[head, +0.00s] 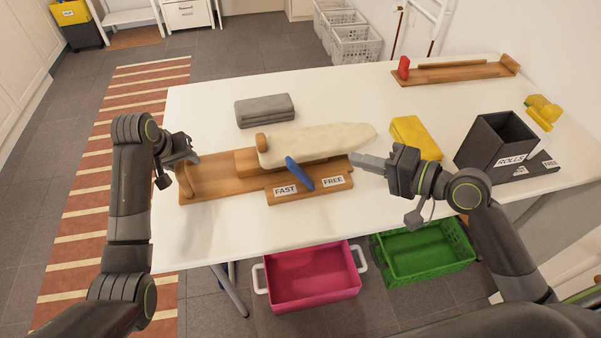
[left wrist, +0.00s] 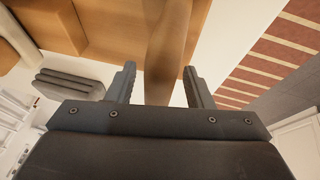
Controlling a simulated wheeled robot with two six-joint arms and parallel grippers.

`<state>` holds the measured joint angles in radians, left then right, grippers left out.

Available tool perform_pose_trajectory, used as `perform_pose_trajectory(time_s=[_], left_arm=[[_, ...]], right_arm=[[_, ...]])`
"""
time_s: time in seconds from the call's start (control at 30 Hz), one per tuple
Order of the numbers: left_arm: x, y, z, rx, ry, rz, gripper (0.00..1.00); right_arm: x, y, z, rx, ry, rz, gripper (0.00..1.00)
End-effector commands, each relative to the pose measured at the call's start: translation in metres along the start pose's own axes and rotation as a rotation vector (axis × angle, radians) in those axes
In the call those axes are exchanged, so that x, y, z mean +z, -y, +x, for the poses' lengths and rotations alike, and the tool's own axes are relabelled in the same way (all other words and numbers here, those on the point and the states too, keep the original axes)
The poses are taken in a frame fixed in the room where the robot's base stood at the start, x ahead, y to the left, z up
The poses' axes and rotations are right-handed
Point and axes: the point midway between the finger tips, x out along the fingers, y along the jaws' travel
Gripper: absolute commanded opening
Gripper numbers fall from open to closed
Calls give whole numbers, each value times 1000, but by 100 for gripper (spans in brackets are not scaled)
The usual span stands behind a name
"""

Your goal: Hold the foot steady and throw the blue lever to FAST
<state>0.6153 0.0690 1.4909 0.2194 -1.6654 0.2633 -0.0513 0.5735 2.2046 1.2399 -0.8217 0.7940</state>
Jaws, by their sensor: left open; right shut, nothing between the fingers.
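The wooden foot (head: 215,178) lies on the white table under a cream padded sleeve board (head: 318,143). A rounded wooden upright (head: 185,182) stands at its left end. The blue lever (head: 299,174) is tilted at the foot's front, its upper end to the left, between the FAST label (head: 285,190) and FREE label (head: 333,181). My left gripper (head: 190,158) is at the upright; in the left wrist view, its open fingers (left wrist: 163,85) stand either side of the upright (left wrist: 167,45). Contact is unclear. My right gripper (head: 356,160) is shut and empty, right of the lever, apart from it.
A folded grey cloth (head: 265,110) lies behind the foot. A yellow folded cloth (head: 415,138), a dark ROLLS box (head: 495,140) and a yellow object (head: 542,112) are to the right. A wooden board with a red part (head: 455,73) lies at the back. The table's front left is clear.

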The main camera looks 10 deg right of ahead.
Motion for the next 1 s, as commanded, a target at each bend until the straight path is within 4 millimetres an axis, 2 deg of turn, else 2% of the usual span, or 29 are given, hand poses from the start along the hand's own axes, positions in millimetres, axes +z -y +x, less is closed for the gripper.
perform_pose_trajectory(time_s=[0.3, 0.5, 0.7, 1.0], left_arm=[[-2, -1, -63, 4, -10, 3, 47], [-1, -1, -97, 4, -6, 0, 47], [-1, -2, -110, 5, -4, 0, 47], [0, -2, -111, 6, -3, 0, 47]], right_arm=[[0, 0, 0, 0, 0, 0, 0], [0, 0, 0, 0, 0, 0, 0], [0, 0, 0, 0, 0, 0, 0], [0, 0, 0, 0, 0, 0, 0]])
